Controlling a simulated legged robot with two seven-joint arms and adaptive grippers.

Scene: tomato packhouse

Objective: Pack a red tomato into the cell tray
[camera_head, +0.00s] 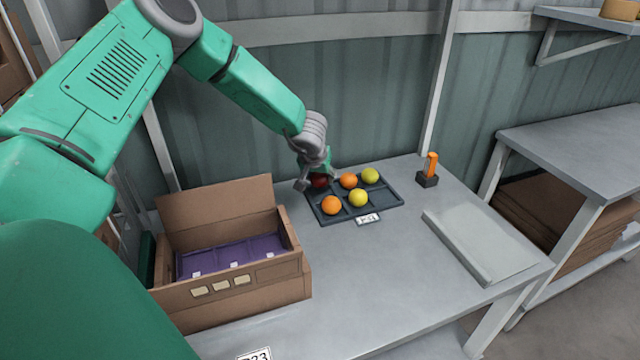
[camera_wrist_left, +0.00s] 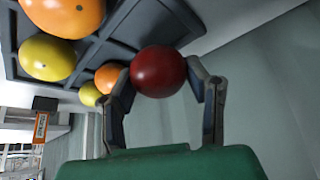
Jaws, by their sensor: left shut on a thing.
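My left gripper (camera_head: 317,183) is shut on a red tomato (camera_head: 319,181), at the back left cell of the dark cell tray (camera_head: 330,219). In the left wrist view the red tomato (camera_wrist_left: 158,71) sits between the two fingers of the gripper (camera_wrist_left: 165,88), in front of the tray (camera_wrist_left: 135,33). I cannot tell whether the tomato touches the tray. The tray holds an orange tomato (camera_head: 348,180) and a yellow one (camera_head: 370,175) at the back, and an orange one (camera_head: 331,205) and a yellow one (camera_head: 359,198) in front. The front right cell (camera_head: 385,195) is empty.
An open cardboard box (camera_head: 235,285) with purple inserts (camera_head: 225,256) stands left of the tray. An orange-handled item on a black base (camera_head: 428,172) stands behind right. A flat grey panel (camera_head: 480,245) lies on the right. The table (camera_head: 400,290) is clear in front.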

